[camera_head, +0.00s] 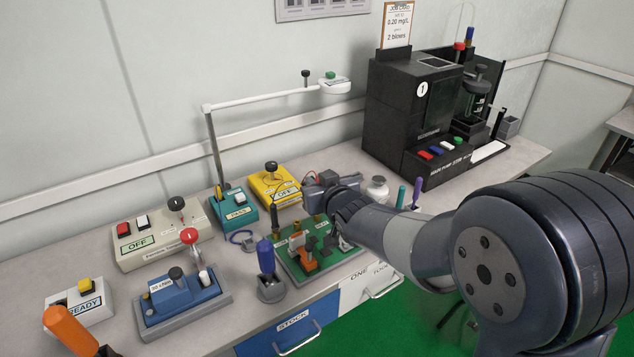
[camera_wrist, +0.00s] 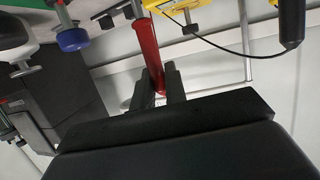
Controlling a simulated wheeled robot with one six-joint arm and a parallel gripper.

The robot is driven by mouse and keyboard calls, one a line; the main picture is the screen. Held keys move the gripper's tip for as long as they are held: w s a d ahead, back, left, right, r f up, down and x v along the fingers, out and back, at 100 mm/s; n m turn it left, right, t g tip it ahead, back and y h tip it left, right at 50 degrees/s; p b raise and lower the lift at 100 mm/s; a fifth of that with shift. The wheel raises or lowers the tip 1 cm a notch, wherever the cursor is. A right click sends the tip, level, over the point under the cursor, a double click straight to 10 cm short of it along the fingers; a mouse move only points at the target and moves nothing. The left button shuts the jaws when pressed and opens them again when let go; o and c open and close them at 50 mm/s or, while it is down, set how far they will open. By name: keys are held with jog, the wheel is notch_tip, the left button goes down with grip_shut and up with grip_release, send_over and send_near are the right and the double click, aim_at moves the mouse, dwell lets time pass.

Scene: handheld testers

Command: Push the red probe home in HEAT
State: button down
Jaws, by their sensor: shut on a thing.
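The red probe (camera_wrist: 148,48) is a long red rod in the wrist view. Its lower end sits between the two dark fingers of my gripper (camera_wrist: 157,88), which is shut on it. In the head view my gripper (camera_head: 322,184) is above the back of a green board (camera_head: 292,268) near the front edge of the bench. The board carries orange blocks, dark posts and small labels. My gripper and arm cover its right part. I cannot make out the HEAT place or the probe's tip against it.
A yellow box (camera_head: 266,187) marked OFF stands behind the board, with a teal box (camera_head: 230,208) to its left. A blue-handled tool (camera_head: 266,257) stands left of the board. A white jar (camera_head: 377,188) and upright pens are at right. A large black machine (camera_head: 400,110) stands behind.

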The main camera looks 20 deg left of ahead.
jog(key=shift+f+b, duration=0.95)
jog(key=shift+f, duration=0.15)
jog(key=c, duration=1.4)
grip_release()
jog(key=shift+o, duration=0.2)
jog(key=shift+r, duration=0.1)
jog(key=p+v, duration=0.1)
jog(key=v, duration=1)
jog(key=shift+w+a, duration=0.1)
jog(key=b+x, duration=0.1)
jog(key=x, duration=0.9)
jog(key=shift+w+a+f, duration=0.25)
jog(key=shift+w, duration=0.05)
jog(key=shift+r+p, duration=0.45)
